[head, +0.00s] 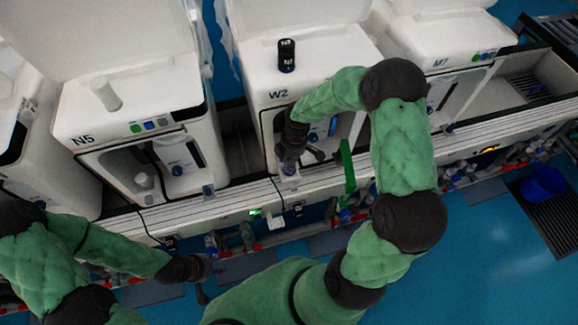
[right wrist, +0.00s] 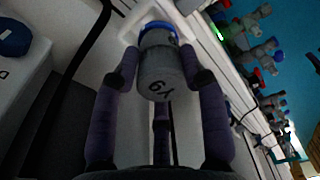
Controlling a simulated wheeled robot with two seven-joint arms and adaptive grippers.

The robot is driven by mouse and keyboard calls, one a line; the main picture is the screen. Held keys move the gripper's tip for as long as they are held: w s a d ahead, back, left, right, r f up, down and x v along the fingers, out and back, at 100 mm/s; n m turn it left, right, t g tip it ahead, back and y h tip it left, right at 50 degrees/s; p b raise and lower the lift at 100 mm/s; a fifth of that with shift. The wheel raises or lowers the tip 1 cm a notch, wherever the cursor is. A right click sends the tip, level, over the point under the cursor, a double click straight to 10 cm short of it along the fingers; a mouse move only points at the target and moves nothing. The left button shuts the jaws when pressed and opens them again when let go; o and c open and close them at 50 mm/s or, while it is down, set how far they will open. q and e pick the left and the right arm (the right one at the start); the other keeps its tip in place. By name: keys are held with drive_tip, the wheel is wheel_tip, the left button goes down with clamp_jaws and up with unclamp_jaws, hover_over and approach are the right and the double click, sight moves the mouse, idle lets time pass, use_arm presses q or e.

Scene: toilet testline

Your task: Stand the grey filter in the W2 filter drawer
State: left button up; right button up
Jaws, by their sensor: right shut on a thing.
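The grey filter (right wrist: 161,76) is a grey cylinder with a blue end and dark markings, seen in the right wrist view. My right gripper (right wrist: 163,72) is shut around it, with fingers on both sides. In the head view my right gripper (head: 289,165) is low at the front of the machine labelled W2 (head: 310,70). A small white drawer-like part (head: 290,184) juts out below it. The filter's blue end is close to a white rim (right wrist: 183,22) in the wrist view; I cannot tell whether it is seated. My left gripper (head: 203,280) is at lower left, away from W2; its jaws are unclear.
A green upright strip (head: 347,165) is just right of my right gripper. Pipes and valves (head: 245,238) run along the front, above blue floor.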

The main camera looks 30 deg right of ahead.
drive_tip(key=shift+w+f, duration=0.3)
drive_tip(key=shift+f, duration=0.1)
drive_tip(key=shift+w+d+f+b, duration=0.1)
drive_tip(key=shift+w+f+b, duration=0.1)
drive_tip(key=shift+f+b, duration=1.25)
drive_tip(key=shift+f, duration=0.35)
drive_tip(key=o, duration=1.2)
drive_tip(key=shift+r, duration=0.1)
